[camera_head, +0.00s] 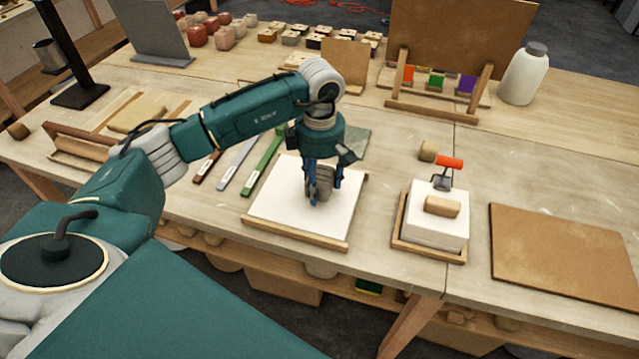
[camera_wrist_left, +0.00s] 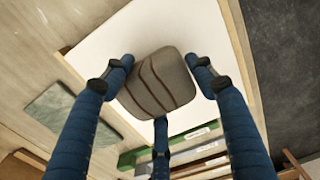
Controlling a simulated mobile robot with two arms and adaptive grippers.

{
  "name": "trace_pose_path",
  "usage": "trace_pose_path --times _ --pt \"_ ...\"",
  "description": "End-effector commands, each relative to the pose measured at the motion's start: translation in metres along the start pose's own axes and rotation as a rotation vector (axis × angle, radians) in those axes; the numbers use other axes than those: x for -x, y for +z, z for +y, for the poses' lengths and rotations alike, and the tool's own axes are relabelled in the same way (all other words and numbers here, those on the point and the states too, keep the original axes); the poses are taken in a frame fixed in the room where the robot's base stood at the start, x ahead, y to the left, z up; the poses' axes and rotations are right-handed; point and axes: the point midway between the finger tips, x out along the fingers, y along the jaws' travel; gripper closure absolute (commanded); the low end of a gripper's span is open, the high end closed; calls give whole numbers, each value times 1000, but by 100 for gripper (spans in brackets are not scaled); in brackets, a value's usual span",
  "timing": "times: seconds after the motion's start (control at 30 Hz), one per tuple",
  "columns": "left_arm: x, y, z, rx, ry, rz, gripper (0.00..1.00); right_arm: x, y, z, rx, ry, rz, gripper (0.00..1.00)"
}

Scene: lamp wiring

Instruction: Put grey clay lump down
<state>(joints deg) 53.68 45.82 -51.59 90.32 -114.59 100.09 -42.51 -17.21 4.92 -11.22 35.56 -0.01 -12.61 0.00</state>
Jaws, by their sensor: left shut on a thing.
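My left gripper (camera_head: 318,186) points down over the white board (camera_head: 275,212) on the table. Its blue fingers are closed around the grey clay lump (camera_head: 322,181), which partly hides behind them in the head view. In the left wrist view the lump (camera_wrist_left: 160,82) is a rounded block with darker grooves, between the fingertips of the gripper (camera_wrist_left: 160,85). The white board (camera_wrist_left: 140,30) lies beneath it. Whether the lump touches the board I cannot tell. My right gripper is not in view.
Red, grey and green strips (camera_head: 237,165) lie left of the board. A white block in a wooden tray (camera_head: 428,252), with a tan piece and an orange-handled tool (camera_head: 449,163), stands to the right. A brown board (camera_head: 560,250) lies farther right. A white bottle (camera_head: 524,75) stands behind.

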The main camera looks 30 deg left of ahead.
Motion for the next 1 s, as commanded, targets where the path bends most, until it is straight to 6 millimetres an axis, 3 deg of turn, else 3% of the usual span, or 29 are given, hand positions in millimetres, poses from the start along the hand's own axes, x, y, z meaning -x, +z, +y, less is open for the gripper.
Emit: trace_pose_path --times 0.17,0.53,0.57,0.63,1.0 --pt "-15 0 0 0 2 -1 96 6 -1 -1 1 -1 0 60" --pt "-20 0 1 -1 4 -1 96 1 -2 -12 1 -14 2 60" --pt "-20 0 0 -1 2 0 40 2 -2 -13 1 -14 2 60" --pt "-20 0 0 -1 1 0 26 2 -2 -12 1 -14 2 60" --pt "-16 0 0 0 1 0 25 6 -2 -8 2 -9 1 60"
